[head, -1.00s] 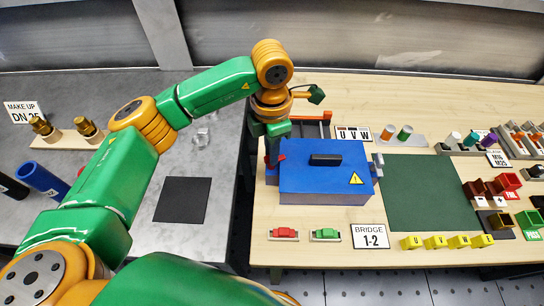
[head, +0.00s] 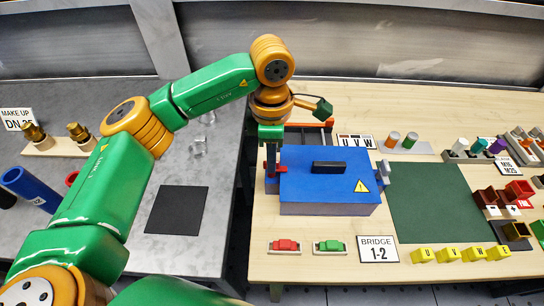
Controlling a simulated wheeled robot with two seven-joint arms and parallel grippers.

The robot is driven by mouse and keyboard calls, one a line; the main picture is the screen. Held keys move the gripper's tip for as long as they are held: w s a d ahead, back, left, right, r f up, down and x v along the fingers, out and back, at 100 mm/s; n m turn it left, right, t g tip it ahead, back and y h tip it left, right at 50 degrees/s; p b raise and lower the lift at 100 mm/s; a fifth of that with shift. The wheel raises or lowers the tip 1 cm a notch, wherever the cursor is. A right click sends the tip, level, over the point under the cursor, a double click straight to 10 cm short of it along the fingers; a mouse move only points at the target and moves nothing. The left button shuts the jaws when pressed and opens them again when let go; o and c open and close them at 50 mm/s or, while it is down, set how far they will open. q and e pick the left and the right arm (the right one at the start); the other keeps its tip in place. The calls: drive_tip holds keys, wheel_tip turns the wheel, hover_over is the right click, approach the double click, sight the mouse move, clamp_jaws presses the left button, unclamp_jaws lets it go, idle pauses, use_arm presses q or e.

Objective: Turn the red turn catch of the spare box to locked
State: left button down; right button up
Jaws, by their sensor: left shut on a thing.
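The blue box (head: 315,200) stands closed on the wooden table in the head view, with a black handle and a yellow warning triangle on its lid. The red turn catch (head: 283,168) is at the box's left side, mostly hidden by my gripper; only small red bits show beside the fingers. My left gripper (head: 271,172) points down at that side and is shut on the catch. The catch's exact angle is hard to tell. My right gripper is not in view.
A grey fitting (head: 383,172) sits on the box's right side. A green mat (head: 430,200) lies to its right. Red (head: 285,246) and green (head: 330,246) parts and a BRIDGE 1-2 sign (head: 378,249) lie in front. Yellow blocks (head: 447,254) stand at front right.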

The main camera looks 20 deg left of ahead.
use_arm(q)
drive_tip(key=c, duration=0.9)
unclamp_jaws()
wheel_tip(320, 180, up, 7)
drive_tip(key=shift+r, duration=0.1)
drive_tip(key=shift+a, duration=0.1)
